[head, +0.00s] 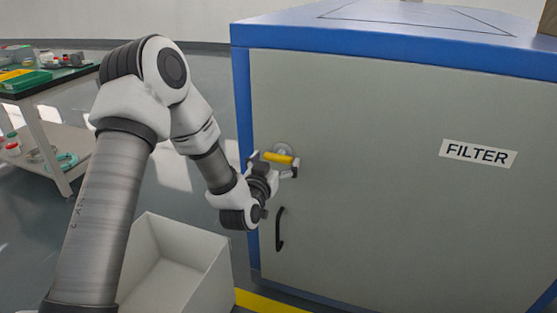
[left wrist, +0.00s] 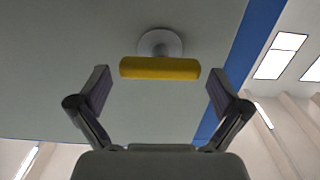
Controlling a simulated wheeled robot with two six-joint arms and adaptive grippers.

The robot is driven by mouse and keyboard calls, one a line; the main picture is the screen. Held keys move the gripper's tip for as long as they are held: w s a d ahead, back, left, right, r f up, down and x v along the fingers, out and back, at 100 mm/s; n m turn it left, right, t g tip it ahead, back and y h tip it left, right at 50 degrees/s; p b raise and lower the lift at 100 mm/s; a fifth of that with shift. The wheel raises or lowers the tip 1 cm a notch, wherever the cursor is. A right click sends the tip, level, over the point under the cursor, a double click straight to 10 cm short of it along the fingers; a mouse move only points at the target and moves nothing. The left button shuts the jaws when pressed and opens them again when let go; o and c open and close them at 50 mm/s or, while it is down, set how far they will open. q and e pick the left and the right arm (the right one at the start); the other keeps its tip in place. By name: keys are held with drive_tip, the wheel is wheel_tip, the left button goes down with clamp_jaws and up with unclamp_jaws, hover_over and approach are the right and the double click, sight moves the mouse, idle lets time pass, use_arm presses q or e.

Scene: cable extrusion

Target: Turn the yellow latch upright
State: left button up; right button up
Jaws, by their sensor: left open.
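The yellow latch (head: 279,157) is a short bar on a round grey mount on the cabinet door, near its left edge. In the head view it lies close to horizontal, tilted slightly down to the right. In the left wrist view the latch (left wrist: 160,68) lies crosswise between the fingers, a little beyond their tips. My left gripper (head: 272,165) is open at the latch, with one finger off each end; it also shows in the left wrist view (left wrist: 160,88). Gaps show at both ends of the latch, and the fingers do not grip it. My right gripper is not in view.
The grey cabinet (head: 390,190) has a blue frame and a FILTER label (head: 478,153). A black handle (head: 280,229) sits below the latch. An open white bin (head: 210,272) stands on the floor below my left arm. A table (head: 45,84) with green trays is at the far left.

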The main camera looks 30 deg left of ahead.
use_arm(q)
drive_tip(key=shift+x, duration=0.85)
drive_tip(key=c, duration=1)
drive_tip(key=shift+n, duration=0.3)
drive_tip(key=n+b, duration=0.1)
drive_tip(key=n, duration=0.2)
drive_tip(key=shift+f, duration=0.1)
drive_tip(key=n+b, duration=0.1)
drive_tip(key=n, duration=0.4)
drive_tip(key=shift+a+b, duration=0.15)
drive_tip(key=shift+b, duration=0.2)
drive_tip(key=n+b, duration=0.2)
drive_tip(key=n, duration=0.2)
drive_tip(key=shift+f+n, duration=0.15)
drive_tip(key=shift+n, duration=0.15)
drive_tip(key=n+b, duration=0.2)
drive_tip(key=n, duration=0.2)
drive_tip(key=shift+n, duration=0.3)
drive_tip(key=shift+s, duration=0.1)
